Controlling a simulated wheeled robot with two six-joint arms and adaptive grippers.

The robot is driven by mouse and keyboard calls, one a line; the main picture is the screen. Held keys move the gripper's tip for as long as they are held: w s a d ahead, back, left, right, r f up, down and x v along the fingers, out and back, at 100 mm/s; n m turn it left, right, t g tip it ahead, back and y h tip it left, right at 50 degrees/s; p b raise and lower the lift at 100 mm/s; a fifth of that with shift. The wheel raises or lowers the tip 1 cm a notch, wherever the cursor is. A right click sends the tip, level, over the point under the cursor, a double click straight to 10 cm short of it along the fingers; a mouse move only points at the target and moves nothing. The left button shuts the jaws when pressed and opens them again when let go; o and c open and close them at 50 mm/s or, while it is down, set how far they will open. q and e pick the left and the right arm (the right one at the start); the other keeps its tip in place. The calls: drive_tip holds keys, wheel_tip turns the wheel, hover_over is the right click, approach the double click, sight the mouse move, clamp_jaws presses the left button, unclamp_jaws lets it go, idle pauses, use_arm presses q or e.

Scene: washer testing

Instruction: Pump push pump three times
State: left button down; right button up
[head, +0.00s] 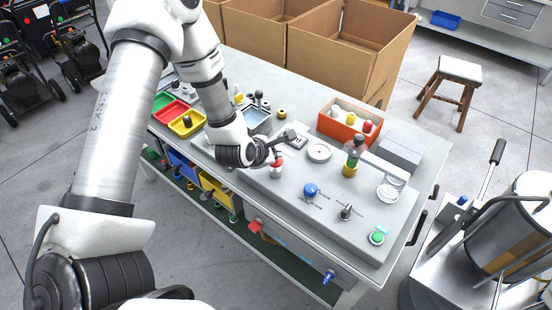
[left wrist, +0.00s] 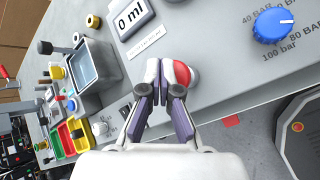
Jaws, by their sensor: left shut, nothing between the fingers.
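The pump push is a red-topped button on a white round base (head: 277,173) on the grey test panel, just below my left gripper's tip in the head view. My left gripper (head: 283,140) is shut and empty, reaching in over the panel. In the left wrist view, the closed fingertips (left wrist: 160,76) lie beside and partly over the red-and-white button (left wrist: 181,73), which shows to their right. I cannot tell whether they touch it. My right gripper is not in view.
A blue knob (head: 310,190), a black knob (head: 346,212) and a green button (head: 377,237) are on the panel to the right. An orange box (head: 337,128) and a bottle (head: 352,160) are behind. Coloured bins (head: 187,123) are left. Cardboard boxes (head: 335,67) stand at the back.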

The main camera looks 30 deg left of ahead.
use_arm(q)
wheel_tip(320, 180, up, 6)
drive_tip(key=p, duration=0.3)
idle(0.3)
idle(0.4)
drive_tip(key=s+d+f+m+g+b, duration=0.2)
drive_tip(key=s+d+f+m+g, duration=0.2)
drive_tip(key=s+f+m, duration=0.7)
drive_tip(key=s+d+f+m+g+b, duration=0.2)
drive_tip(key=s+d+f+m+g, duration=0.2)
drive_tip(key=s+f+m, duration=0.7)
drive_tip(key=s+m+g, duration=0.1)
drive_tip(key=s+m, duration=0.3)
drive_tip(key=s, duration=0.1)
drive_tip(key=shift+s+d+f+m, duration=0.2)
drive_tip(key=shift+s+f+m, duration=0.1)
drive_tip(key=shift+s+m, duration=0.1)
drive_tip(key=shift+w, duration=0.1)
